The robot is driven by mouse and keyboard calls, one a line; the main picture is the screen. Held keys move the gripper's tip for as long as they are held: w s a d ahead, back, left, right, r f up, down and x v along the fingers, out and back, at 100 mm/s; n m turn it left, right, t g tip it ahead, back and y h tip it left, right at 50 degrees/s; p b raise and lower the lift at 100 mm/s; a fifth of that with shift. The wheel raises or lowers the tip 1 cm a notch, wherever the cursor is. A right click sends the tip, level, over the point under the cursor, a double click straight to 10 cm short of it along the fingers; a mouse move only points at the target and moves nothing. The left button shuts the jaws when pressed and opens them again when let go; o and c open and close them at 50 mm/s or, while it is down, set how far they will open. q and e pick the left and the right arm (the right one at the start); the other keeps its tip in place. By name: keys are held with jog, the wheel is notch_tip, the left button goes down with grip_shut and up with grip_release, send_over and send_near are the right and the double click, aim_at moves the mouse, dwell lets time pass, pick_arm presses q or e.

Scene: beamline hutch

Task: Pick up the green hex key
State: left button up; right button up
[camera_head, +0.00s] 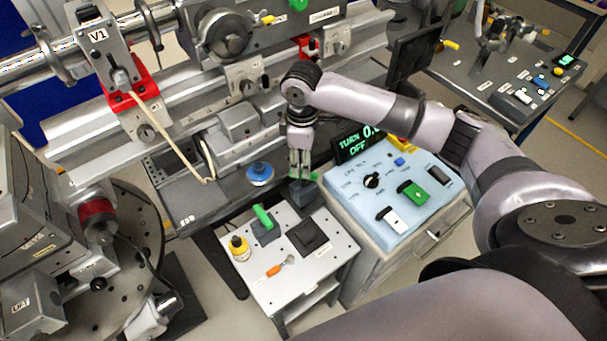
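My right gripper (300,171) points down over a dark block (305,194) at the back right corner of a small grey side table. A bit of green (314,177) shows beside its fingertips, partly hidden by them; it may be the handle of a green hex key. The fingers look close together, but I cannot tell whether they are shut on it. A second green handle (262,215) stands tilted in another dark holder (266,231) on the same table, apart from the gripper. My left gripper is not in view.
The side table (253,283) also bears a yellow bottle (239,248), an orange-handled tool (275,270) and a black square tray (308,236). A control box (374,226) with a display stands close at right. Beamline rails and a blue-topped knob (259,173) lie behind.

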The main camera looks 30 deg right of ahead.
aim_at(304, 185)
jog(key=shift+s+f+p, duration=0.2)
jog(key=shift+f+p, duration=0.1)
jog(key=shift+f, duration=0.65)
notch_tip(304, 185, down, 4)
jog(key=shift+s+r+p, duration=0.15)
jog(key=shift+r+p, duration=0.1)
jog(key=shift+p, duration=0.15)
jog(key=shift+f, duration=0.3)
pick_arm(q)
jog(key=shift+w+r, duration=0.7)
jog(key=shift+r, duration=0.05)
pick_arm(e)
grip_shut()
